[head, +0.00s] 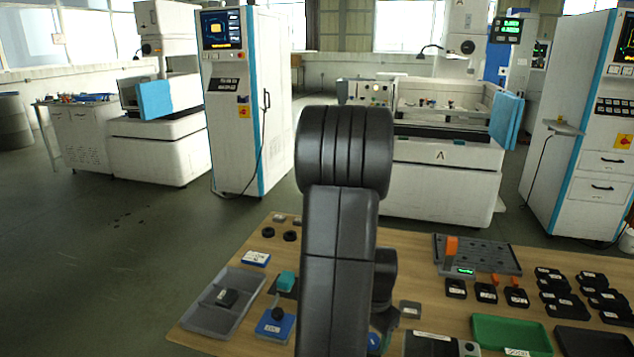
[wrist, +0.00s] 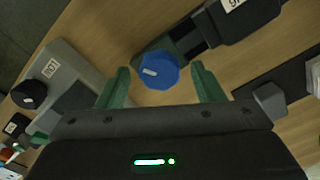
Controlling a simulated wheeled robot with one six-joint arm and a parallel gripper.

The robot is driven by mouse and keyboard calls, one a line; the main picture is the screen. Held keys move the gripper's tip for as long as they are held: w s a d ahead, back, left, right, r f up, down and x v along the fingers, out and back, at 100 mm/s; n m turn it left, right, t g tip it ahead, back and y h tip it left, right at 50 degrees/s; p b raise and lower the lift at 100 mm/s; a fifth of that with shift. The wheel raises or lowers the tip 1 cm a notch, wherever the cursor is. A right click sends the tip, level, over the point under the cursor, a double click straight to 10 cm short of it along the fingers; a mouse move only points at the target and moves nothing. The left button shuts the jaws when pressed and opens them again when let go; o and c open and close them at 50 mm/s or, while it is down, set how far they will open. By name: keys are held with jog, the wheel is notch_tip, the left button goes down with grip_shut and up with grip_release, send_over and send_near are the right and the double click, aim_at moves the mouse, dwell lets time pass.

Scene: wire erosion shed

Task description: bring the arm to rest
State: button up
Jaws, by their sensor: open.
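My arm (head: 340,240) rises black and upright in the middle of the head view and bends over the workbench. My gripper (wrist: 160,68) shows in the wrist view with its two green fingers spread apart. A blue round knob (wrist: 157,71) with a white mark appears between the fingers, on a dark device lying on the wooden bench. A clear gap shows on each side of the knob; I cannot tell how far below the fingertips it is. In the head view my gripper cannot be made out behind the arm.
The workbench (head: 420,262) holds a grey tray (head: 208,318), a green tray (head: 492,331), a grey slotted plate (head: 490,252) and several small black blocks. In the wrist view a grey block with a black knob (wrist: 30,95) stands at left. Tall white machines stand behind; open floor lies left.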

jog(key=n+p, duration=0.1)
jog(key=n, duration=0.5)
jog(key=shift+n, duration=0.3)
dwell(0.4)
